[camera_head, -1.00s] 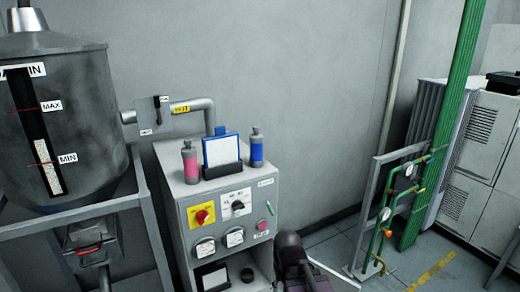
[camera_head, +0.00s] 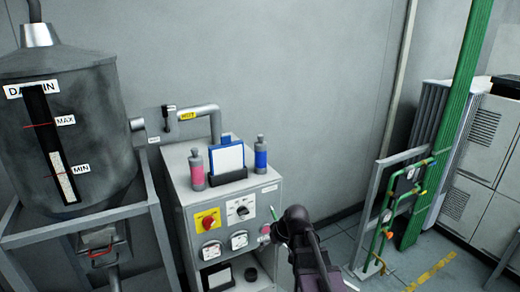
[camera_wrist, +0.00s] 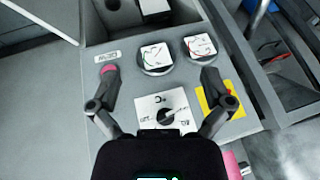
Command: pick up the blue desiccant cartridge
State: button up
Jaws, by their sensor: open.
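The blue desiccant cartridge (camera_head: 260,155) stands upright on top of the grey control cabinet (camera_head: 180,157), at its right side in the head view. It has a grey cap and is right of a blue clipboard with a white sheet (camera_head: 229,160) in a dark holder. It does not show in the wrist view. My gripper (camera_wrist: 158,85) is open and empty in the wrist view, with its fingers spread over the cabinet's front panel. In the head view my dark arm is low in front of the cabinet's right side, clear of the cartridge.
A pink cartridge (camera_head: 196,169) stands left of the clipboard; part of it shows at the wrist view's bottom edge (camera_wrist: 233,165). The panel carries a red knob (camera_head: 208,222), a selector and gauges. A pipe (camera_head: 205,112) runs behind; a hopper (camera_head: 65,135) stands left.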

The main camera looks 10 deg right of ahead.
jog(key=w+d+r+n+t+y+p, duration=0.25)
jog(key=w+r+t+p, duration=0.35)
jog(key=w+r, duration=0.7)
jog(key=t+p, duration=0.3)
jog(key=p, duration=0.3)
send_near(265, 151)
jog(key=shift+s+d+r, duration=0.1)
jog(key=shift+s+d, duration=0.15)
jog(key=shift+s, duration=0.25)
jog(key=shift+b+x, duration=1.45)
jog(key=shift+x, duration=2.85)
jog(key=shift+w+a+y, duration=0.1)
jog(key=shift+y, duration=0.15)
jog(key=shift+b+x, duration=0.9)
jog(key=shift+x, duration=1.6)
